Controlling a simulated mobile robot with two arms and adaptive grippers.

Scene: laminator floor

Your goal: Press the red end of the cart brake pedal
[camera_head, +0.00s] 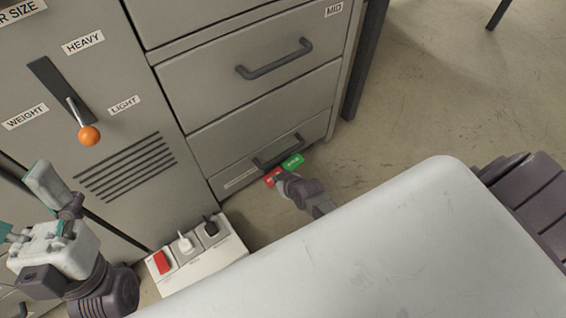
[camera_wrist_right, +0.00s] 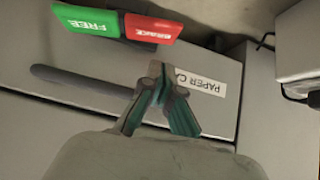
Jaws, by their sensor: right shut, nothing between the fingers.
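The brake pedal has a red end marked BRAKE (camera_head: 271,178) and a green end marked FREE (camera_head: 293,161), low in front of the cabinet's bottom drawer. In the right wrist view the red end (camera_wrist_right: 153,29) and the green end (camera_wrist_right: 88,19) are at the top. My right gripper (camera_head: 280,179) is shut and empty, right beside the red end. In the wrist view its fingertips (camera_wrist_right: 160,72) lie just below the red end; I cannot tell whether they touch it. My left gripper (camera_head: 28,208) is at the far left, fingers apart, partly cut off.
The grey drawer cabinet (camera_head: 260,90) stands behind the pedal, its bottom drawer handle (camera_head: 277,152) close to it. A white switch box (camera_head: 205,262) with red, white and black switches is at lower left. An orange-knobbed lever (camera_head: 88,135) is above.

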